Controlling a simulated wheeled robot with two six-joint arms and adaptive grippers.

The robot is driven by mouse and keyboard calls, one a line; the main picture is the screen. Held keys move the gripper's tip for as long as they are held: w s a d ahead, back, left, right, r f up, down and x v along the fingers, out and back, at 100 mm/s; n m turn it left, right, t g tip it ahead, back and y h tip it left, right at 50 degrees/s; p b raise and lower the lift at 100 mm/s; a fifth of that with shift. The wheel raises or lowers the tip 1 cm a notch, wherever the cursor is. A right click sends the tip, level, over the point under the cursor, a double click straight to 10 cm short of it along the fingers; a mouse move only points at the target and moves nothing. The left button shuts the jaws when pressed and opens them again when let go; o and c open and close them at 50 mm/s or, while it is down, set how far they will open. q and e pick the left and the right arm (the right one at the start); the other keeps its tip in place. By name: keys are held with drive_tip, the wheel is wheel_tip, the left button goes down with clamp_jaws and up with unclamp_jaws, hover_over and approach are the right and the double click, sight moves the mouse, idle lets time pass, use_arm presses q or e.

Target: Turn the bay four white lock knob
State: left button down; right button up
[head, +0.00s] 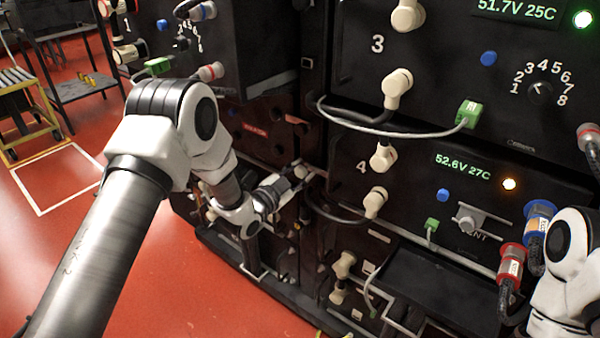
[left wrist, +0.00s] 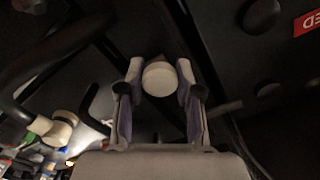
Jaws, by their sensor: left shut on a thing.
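Bay four (head: 405,165) is the dark panel marked 4, with a green 52.6V 27C readout. The white lock knob (head: 300,171) is small and sits at the panel's left edge, partly hidden by my gripper. My left gripper (head: 288,181) is at this knob, reaching in from the left. In the left wrist view the round white knob (left wrist: 159,79) sits between the two fingertips, and the left gripper (left wrist: 159,92) is shut on it. Its turn angle cannot be told. Part of my right arm shows at the right edge; its gripper is out of view.
Cream plugs (head: 374,202) with a dark cable stand just right of the knob. An amber lamp (head: 509,184) glows on bay four. A black tray (head: 430,285) juts out below. Red and blue connectors (head: 511,262) are near my right arm. Open red floor (head: 180,285) lies left.

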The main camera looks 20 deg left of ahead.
use_arm(q)
drive_tip(key=c, duration=0.8)
unclamp_jaws()
drive_tip(key=shift+o, duration=0.2)
drive_tip(key=v, duration=1.2)
